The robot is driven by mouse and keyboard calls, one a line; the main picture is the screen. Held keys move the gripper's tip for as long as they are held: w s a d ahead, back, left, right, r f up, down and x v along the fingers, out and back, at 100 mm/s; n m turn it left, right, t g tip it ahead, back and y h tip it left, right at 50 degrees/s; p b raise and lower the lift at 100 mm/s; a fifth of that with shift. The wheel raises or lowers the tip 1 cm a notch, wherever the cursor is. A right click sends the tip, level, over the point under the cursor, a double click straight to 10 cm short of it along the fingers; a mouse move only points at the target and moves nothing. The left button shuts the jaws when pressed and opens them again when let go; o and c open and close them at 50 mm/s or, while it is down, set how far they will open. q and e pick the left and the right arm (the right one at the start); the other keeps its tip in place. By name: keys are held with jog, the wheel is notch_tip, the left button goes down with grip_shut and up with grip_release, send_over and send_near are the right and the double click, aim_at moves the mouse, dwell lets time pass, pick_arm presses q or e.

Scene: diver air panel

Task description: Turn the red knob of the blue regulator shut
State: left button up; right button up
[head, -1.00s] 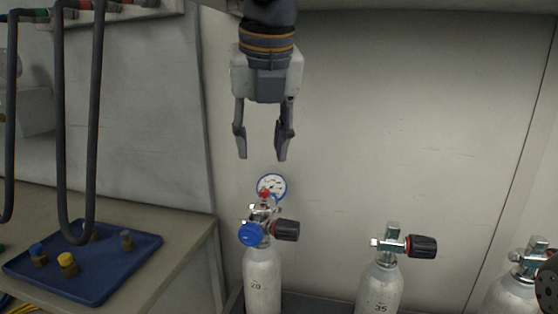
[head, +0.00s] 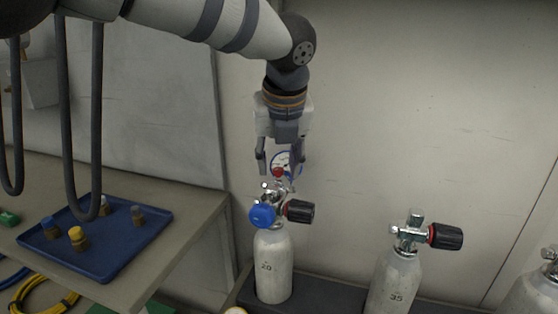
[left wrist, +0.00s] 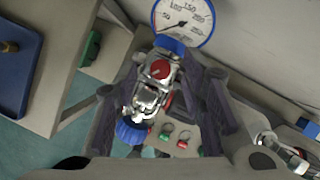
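The blue regulator (head: 262,215) is fitted on the valve of a grey cylinder marked 20 (head: 274,268). Its small red knob (head: 278,172) sits on top, just below the blue-rimmed gauge (head: 286,160). In the left wrist view the red knob (left wrist: 160,69) shows from above, on chrome fittings, with the gauge (left wrist: 184,22) behind it. My left gripper (head: 277,182) points down with its fingers apart, one on each side of the red knob. Gaps show between the fingers and the knob in the wrist view, so it is open and empty. My right gripper is in neither view.
A cylinder marked 35 (head: 397,282) with a black valve knob (head: 445,236) stands to the right, and another is at the right edge. A blue tray (head: 95,263) with several capped fittings lies on the left table. Dark hoses (head: 66,120) hang above it.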

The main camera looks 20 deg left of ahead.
pick_arm(q)
grip_shut()
